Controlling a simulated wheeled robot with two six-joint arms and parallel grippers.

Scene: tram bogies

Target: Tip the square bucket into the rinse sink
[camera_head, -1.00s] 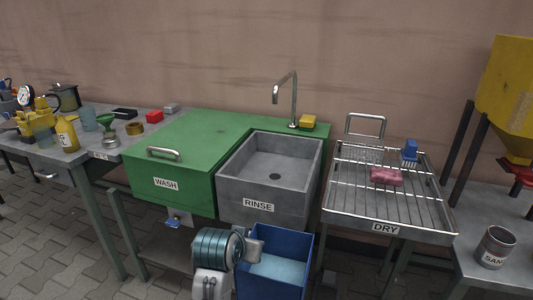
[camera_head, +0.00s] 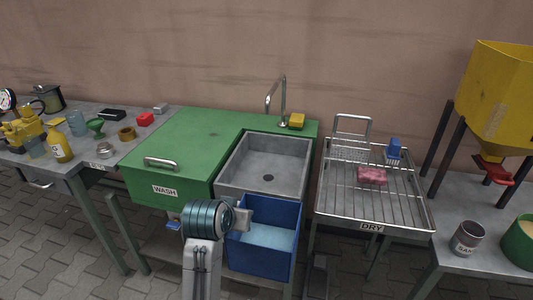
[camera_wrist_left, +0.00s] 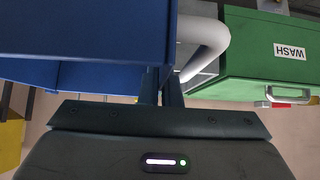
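The square bucket (camera_head: 258,262) is blue, upright, and holds light blue water (camera_head: 268,236). It hangs in front of the grey rinse sink (camera_head: 232,178), its rim near the sink's front edge and hiding the RINSE label. The sink basin is empty, with a dark drain. My left gripper (camera_head: 242,216) is at the bucket's left wall. In the left wrist view the bucket (camera_wrist_left: 85,30) fills the upper left, and the gripper's fingers (camera_wrist_left: 161,86) are close together at its edge, shut on it. The exact grip is partly hidden. My right gripper is in neither view.
A curved tap (camera_head: 282,97) stands behind the sink, with a yellow sponge (camera_head: 297,121) beside it. The green wash unit (camera_head: 165,187) adjoins on the left. The drying rack (camera_head: 375,200) stands on the right, with a pink sponge and a blue brush.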

